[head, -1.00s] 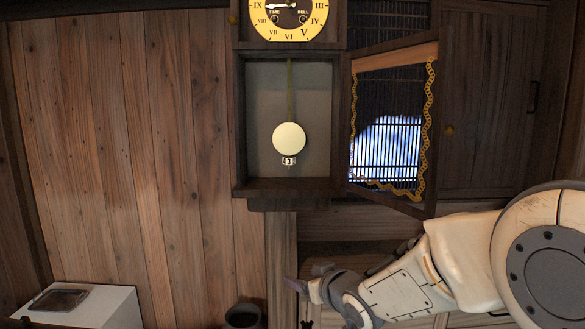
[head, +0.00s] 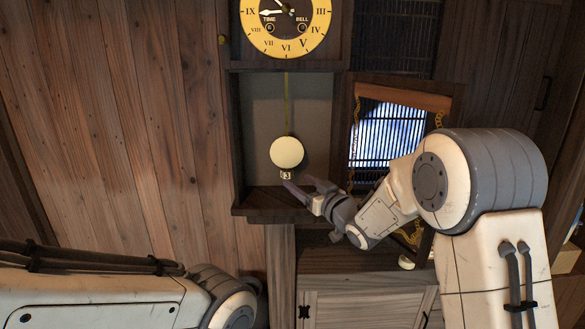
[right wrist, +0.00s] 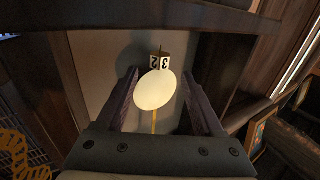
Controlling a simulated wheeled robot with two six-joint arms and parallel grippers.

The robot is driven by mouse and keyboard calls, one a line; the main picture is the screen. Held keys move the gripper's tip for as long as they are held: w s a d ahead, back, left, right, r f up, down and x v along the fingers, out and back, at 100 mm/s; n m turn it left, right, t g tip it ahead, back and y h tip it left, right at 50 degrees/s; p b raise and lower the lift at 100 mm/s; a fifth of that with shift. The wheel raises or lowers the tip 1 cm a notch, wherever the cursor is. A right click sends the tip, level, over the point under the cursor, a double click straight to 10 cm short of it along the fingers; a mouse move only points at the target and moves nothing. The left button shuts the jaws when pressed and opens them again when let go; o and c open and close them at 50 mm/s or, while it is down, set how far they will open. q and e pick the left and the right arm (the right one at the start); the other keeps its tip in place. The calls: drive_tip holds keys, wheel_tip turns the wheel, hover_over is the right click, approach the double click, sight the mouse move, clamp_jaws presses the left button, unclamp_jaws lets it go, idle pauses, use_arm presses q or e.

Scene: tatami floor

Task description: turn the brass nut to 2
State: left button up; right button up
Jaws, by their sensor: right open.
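The small numbered nut (head: 286,175) hangs just under the pale round pendulum bob (head: 286,151) inside the open clock case. A 3 faces the head camera. In the right wrist view, the nut (right wrist: 160,61) shows a 3 and a 2 on neighbouring faces, beyond the bob (right wrist: 155,90). My right gripper (head: 302,182) is open at the case's lower opening, just below and right of the nut. In the right wrist view, its fingers (right wrist: 160,78) stand either side of the bob, apart from the nut. My left gripper is out of view.
The clock dial (head: 287,42) is above the case. The case's bottom ledge (head: 260,199) lies under the right gripper. The open latticed door (head: 402,96) stands to the right, partly behind my right arm. Plank wall (head: 120,130) fills the left.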

sight(290, 176)
drive_tip(key=p+x, duration=0.2)
drive_tip(key=x, duration=0.2)
drive_tip(key=shift+w+r, duration=0.1)
drive_tip(key=shift+r, duration=0.05)
drive_tip(key=shift+w+a, duration=0.3)
drive_tip(key=shift+w, duration=0.15)
clamp_jaws()
drive_tip(key=shift+f, duration=0.2)
